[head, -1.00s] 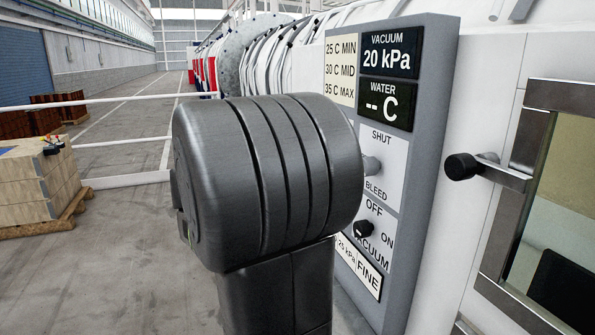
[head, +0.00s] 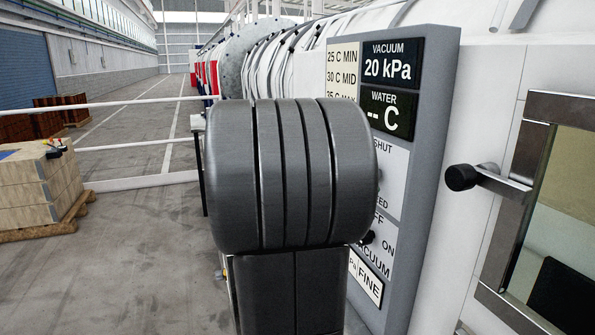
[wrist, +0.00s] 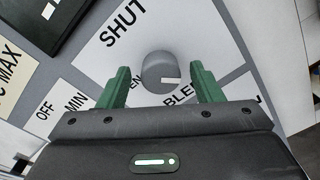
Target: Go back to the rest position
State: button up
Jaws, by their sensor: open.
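My gripper (wrist: 160,75) is open, with its two green fingers spread apart in the wrist view. A round grey knob (wrist: 158,69) with a white mark lies between and just beyond the fingertips, with a visible gap on each side. The knob sits on a white plate lettered SHUT and BLEED. In the head view, my dark arm link stands in front of the control panel (head: 432,170) and hides my gripper and most of the SHUT/BLEED plate (head: 394,165).
A small black knob (head: 367,237) shows beside the arm on the panel. To the right, a black-tipped handle (head: 462,177) sticks out beside a framed window (head: 562,200).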

jog(key=shift+w+d, duration=0.1)
jog(key=shift+d, duration=0.2)
jog(key=b+v, duration=0.1)
jog(key=v, duration=1.3)
jog(key=w+d+m+b, duration=0.4)
jog(key=d+m+b, duration=0.7)
jog(key=d+m, duration=0.2)
jog(key=shift+w+f+m+t+b, duration=0.2)
jog(key=shift+f+m+t+b, duration=0.1)
jog(key=shift+m, duration=0.5)
dwell(0.4)
jog(key=shift+d, duration=0.1)
